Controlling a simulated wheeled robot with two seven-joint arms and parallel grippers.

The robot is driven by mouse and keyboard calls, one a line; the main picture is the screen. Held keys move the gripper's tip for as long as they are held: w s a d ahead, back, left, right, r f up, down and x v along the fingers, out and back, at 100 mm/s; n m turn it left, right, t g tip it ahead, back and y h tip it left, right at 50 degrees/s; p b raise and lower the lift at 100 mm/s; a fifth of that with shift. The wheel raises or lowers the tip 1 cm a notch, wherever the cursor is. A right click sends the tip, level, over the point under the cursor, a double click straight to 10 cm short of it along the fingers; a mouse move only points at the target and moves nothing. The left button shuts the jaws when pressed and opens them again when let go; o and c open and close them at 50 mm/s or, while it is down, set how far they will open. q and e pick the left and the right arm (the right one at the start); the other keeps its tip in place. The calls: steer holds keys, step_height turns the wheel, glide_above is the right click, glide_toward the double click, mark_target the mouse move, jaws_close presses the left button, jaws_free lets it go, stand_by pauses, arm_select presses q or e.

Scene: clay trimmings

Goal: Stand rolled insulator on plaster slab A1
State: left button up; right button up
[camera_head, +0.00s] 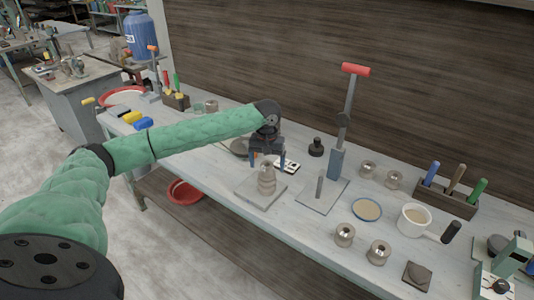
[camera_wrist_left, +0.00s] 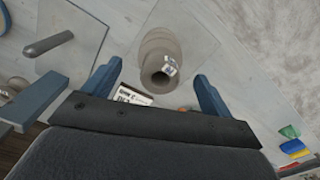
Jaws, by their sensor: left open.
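The rolled insulator (camera_head: 267,181), a grey-brown ribbed clay piece, stands upright on a pale square slab (camera_head: 253,194) near the table's front edge. In the left wrist view the insulator (camera_wrist_left: 158,58) shows from above, with a hole in its top and a small printed label. The slab (camera_wrist_left: 200,35) shows pale around it. I cannot read a mark naming the slab. My left gripper (camera_head: 267,165) is open, just above and behind the insulator's top. In the left wrist view its fingers (camera_wrist_left: 158,88) lie on either side, apart from the insulator. My right gripper is not in view.
A red-handled lever press (camera_head: 345,120) stands on a plate right of the slab. A white card (camera_head: 288,167) lies behind the insulator.

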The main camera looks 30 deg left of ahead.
arm_select(q)
steer(key=shift+r+b, duration=0.85)
steer(key=shift+r, duration=2.35)
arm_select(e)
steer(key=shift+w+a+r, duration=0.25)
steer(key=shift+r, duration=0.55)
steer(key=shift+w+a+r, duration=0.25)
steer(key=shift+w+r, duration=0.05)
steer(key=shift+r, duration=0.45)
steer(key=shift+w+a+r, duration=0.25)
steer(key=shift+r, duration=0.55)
arm_select(q)
steer(key=shift+f, duration=0.1)
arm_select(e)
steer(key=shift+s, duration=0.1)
